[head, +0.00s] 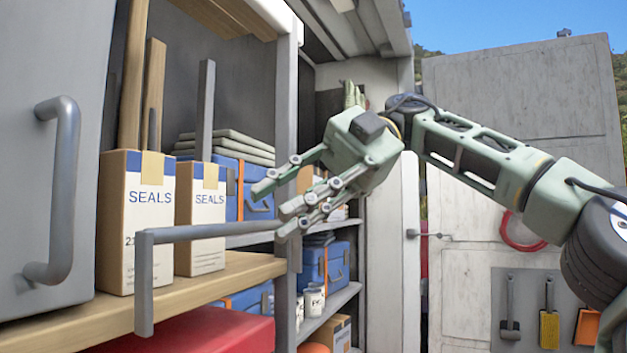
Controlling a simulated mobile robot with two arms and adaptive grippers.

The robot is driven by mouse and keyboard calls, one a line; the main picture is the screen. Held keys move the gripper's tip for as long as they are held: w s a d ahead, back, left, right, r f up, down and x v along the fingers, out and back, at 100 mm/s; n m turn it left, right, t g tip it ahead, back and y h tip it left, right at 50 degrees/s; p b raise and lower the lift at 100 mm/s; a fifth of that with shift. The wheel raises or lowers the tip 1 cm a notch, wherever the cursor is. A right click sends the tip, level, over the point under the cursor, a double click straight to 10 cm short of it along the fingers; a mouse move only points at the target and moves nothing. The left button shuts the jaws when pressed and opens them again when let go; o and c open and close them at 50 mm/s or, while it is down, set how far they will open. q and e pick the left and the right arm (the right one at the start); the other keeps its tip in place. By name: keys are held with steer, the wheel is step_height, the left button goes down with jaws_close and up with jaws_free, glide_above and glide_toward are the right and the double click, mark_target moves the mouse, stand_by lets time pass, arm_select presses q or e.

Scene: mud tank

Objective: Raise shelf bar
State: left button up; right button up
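The grey shelf bar (205,233) runs along the front of the wooden shelf, low in front of the two SEALS boxes. Its left end bends down in a short leg past the shelf edge, and its right end meets the grey upright post. My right gripper (273,211) reaches in from the right with its fingers pointing left and slightly down. My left gripper is not in view.
The SEALS boxes (147,225) stand on the wooden shelf (205,288), a red case (195,333) below it. A grey door with a handle (62,190) is at left. The upright post (287,130) stands beside my gripper. Blue cases (335,264) sit on shelves behind.

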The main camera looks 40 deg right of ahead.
steer(key=shift+v, duration=2.75)
